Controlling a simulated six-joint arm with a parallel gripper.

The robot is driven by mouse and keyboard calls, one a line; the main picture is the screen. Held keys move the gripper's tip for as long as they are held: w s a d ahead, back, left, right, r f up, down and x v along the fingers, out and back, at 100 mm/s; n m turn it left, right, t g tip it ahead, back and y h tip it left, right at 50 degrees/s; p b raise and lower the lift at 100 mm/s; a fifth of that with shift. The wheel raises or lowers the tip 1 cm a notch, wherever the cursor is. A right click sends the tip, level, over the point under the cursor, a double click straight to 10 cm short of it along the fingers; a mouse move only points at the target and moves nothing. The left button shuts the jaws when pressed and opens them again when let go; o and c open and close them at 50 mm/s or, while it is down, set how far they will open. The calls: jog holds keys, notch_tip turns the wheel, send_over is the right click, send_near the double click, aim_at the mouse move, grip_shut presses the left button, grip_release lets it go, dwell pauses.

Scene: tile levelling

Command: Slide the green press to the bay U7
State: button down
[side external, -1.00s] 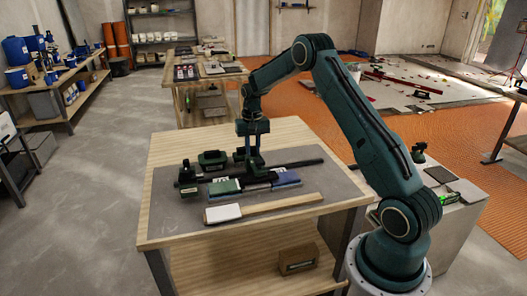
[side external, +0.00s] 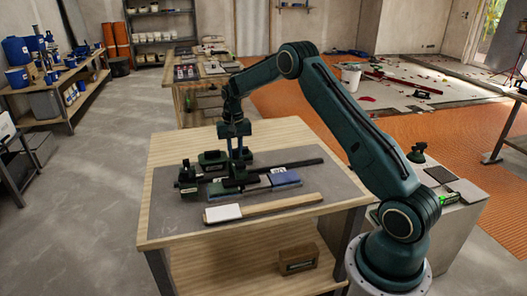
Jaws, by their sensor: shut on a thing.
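My gripper (side external: 237,157) points down over the left half of the dark rail on the bench and is shut on a dark press (side external: 237,179) at the rail. The press is small and shadowed, so its green colour is hard to confirm. A green strip (side external: 219,189) lies at the left of the row in front of the rail, partly hidden by the press. Blue pieces (side external: 286,179) lie to the right. A small white label (side external: 278,169) shows beside the rail, but its text is unreadable, so I cannot tell which bay is U7.
A dark green device (side external: 188,180) stands at the rail's left end, and a dark green box (side external: 212,159) sits behind the rail. The rail's right part (side external: 298,164) is clear. A wooden bar with a white end (side external: 265,206) lies in front on the grey mat (side external: 326,184).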

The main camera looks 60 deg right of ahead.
jog(key=w+a, duration=0.4)
jog(key=shift+w, duration=0.2)
dwell(0.5)
jog(key=shift+a, duration=0.1)
jog(key=c, duration=1.3)
grip_release()
jog(key=shift+r, duration=0.15)
notch_tip(320, 180, up, 7)
jog(key=shift+f, duration=0.15)
